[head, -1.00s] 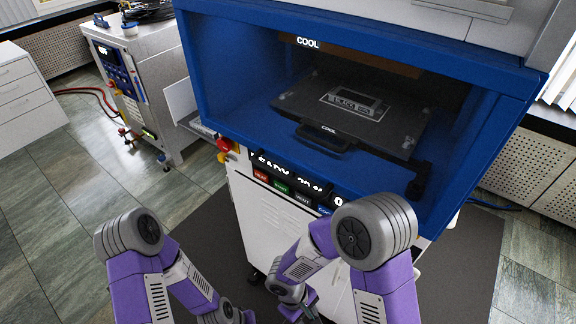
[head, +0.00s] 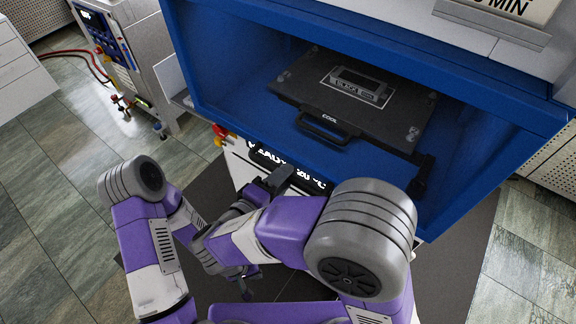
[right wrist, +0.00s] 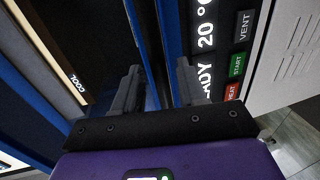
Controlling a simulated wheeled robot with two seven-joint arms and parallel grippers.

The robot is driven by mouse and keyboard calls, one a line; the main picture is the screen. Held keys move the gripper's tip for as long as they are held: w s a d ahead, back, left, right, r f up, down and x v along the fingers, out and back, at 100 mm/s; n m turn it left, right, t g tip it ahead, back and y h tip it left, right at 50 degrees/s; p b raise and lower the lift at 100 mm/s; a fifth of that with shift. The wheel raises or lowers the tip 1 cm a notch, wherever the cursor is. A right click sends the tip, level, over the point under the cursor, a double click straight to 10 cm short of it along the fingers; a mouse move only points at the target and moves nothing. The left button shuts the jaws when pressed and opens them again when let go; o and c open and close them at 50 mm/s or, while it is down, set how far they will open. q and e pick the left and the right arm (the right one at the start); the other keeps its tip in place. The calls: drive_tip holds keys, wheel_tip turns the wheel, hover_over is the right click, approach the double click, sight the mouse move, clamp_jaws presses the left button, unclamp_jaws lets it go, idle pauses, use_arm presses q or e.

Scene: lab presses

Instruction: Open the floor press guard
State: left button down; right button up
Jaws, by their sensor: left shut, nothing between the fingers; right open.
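Inside lies a black plate (head: 400,112) with a front handle (head: 322,130) and a COOL label. I cannot make out a separate guard panel. My right gripper (head: 283,180) is at the cabinet's lower front edge, by the control panel. In the right wrist view its fingers (right wrist: 160,88) are open, with the blue edge (right wrist: 172,30) beyond the gap; I cannot tell if they touch it. My left gripper (head: 252,284) is low in front of the base, shut and mostly hidden by the right arm.
The control display (head: 268,160) reads READY 20 °C; START (right wrist: 237,66), VENT and HEAT buttons sit beside it. A red emergency knob (head: 220,131) is at the panel's left end. A grey machine (head: 130,60) with red hoses stands at left. Tiled floor is clear at left.

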drive_tip(key=shift+x, duration=1)
drive_tip(key=shift+c, duration=0.3)
clamp_jaws()
